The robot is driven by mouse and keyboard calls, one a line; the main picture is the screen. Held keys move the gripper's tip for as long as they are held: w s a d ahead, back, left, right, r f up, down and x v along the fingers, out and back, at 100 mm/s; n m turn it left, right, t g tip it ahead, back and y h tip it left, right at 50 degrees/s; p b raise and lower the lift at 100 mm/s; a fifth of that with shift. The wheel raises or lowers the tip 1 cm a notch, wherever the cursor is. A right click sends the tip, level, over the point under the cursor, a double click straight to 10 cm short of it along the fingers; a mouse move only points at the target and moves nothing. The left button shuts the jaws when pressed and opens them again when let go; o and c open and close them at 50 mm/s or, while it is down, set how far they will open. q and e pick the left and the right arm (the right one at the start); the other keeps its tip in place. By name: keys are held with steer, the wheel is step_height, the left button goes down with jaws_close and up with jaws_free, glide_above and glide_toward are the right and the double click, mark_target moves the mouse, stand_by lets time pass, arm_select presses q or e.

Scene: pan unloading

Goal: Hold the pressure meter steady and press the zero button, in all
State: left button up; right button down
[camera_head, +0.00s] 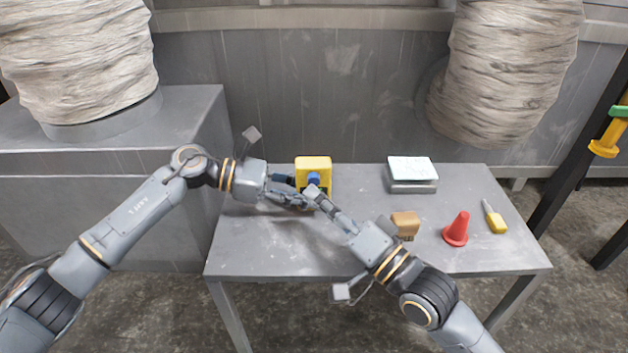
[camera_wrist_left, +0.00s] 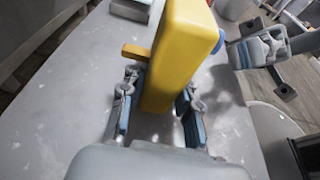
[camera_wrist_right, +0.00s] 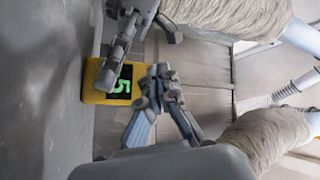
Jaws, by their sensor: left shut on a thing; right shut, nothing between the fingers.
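The pressure meter (camera_head: 313,163) is a yellow box upright near the table's back left, with a blue button (camera_head: 314,179) on its front. My left gripper (camera_head: 290,193) is shut on it; the left wrist view shows a finger on each side of the yellow body (camera_wrist_left: 178,60). The button (camera_wrist_left: 218,42) sticks out there on the right. My right gripper (camera_head: 313,191) is shut and empty, its tips close in front of the button; I cannot tell whether they touch. In the right wrist view the meter (camera_wrist_right: 92,80) shows a green digit on a dark display, partly hidden by my left gripper.
The grey table (camera_head: 270,250) also holds an orange-brown block (camera_head: 405,224), a red cone (camera_head: 457,228), a yellow-handled tool (camera_head: 496,222) and a grey box with a white top (camera_head: 412,172). The table's front left is clear. Wrapped pipes (camera_head: 80,60) stand behind.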

steer(key=shift+w, duration=0.1)
stand_by(0.6)
steer(key=shift+w, duration=0.3)
steer(key=shift+w, duration=0.55)
stand_by(0.6)
steer(key=shift+s, duration=0.95)
steer(key=shift+s, duration=2.55)
